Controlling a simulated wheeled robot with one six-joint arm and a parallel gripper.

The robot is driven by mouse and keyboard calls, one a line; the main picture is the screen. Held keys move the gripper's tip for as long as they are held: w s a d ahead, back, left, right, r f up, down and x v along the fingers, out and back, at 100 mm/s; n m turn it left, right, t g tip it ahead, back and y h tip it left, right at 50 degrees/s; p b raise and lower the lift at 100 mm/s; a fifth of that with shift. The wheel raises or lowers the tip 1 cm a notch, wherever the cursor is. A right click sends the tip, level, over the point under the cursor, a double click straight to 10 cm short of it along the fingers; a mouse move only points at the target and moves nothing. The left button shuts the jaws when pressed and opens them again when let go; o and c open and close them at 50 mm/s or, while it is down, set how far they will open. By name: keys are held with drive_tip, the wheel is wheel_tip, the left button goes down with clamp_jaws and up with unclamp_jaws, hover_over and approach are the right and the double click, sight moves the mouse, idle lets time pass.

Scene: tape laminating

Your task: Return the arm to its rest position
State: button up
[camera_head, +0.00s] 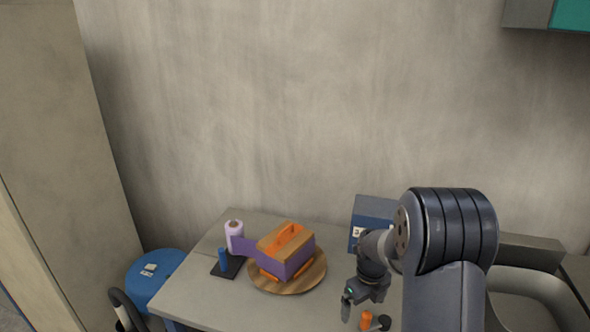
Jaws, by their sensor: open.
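My gripper (354,301) hangs over the right part of the grey table, fingers pointing down. It is open and nothing shows between its fingers. My arm fills the right foreground. To its left, an orange-topped box with a purple band (288,252) sits on a round wooden board (311,281). The purple band reaches left toward a pale purple roll (234,231), which stands upright. A small blue cylinder (223,258) stands on a black base (232,270) just in front of the roll.
A small orange cylinder (366,321) and a dark round item (384,322) are close to my gripper. A blue box (372,214) stands behind it. A sink (530,290) is at right. A blue stool (151,275) is left of the table (197,294), whose front left is clear.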

hover_over(384, 307)
drive_tip(key=a, duration=0.1)
drive_tip(key=shift+a+p, duration=0.1)
drive_tip(key=shift+p, duration=0.25)
drive_tip(key=shift+d, duration=0.6)
drive_tip(key=shift+r, duration=0.1)
